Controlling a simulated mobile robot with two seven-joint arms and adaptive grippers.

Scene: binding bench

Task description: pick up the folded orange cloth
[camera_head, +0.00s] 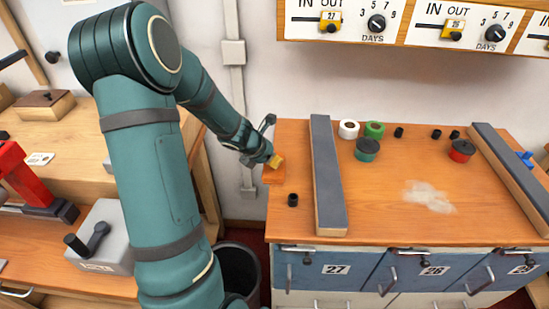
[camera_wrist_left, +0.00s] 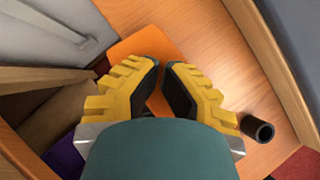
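The folded orange cloth (camera_head: 272,176) lies flat at the left edge of the wooden bench top, partly hidden by my left gripper. In the left wrist view the cloth (camera_wrist_left: 146,44) shows ahead of the fingertips and in the gap between them. My left gripper (camera_head: 277,161) is over the cloth. In the wrist view its yellow fingers (camera_wrist_left: 165,68) are apart with nothing gripped. I cannot tell whether the fingertips touch the cloth. My right gripper is in neither view.
A small black cylinder (camera_head: 293,200) stands near the cloth; it also shows in the wrist view (camera_wrist_left: 258,130). A long grey-topped divider (camera_head: 327,175) stands to the right. Rolls of tape (camera_head: 374,129) and round tins (camera_head: 367,150) are beyond it. A dark bin (camera_head: 238,268) stands below, left of the bench.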

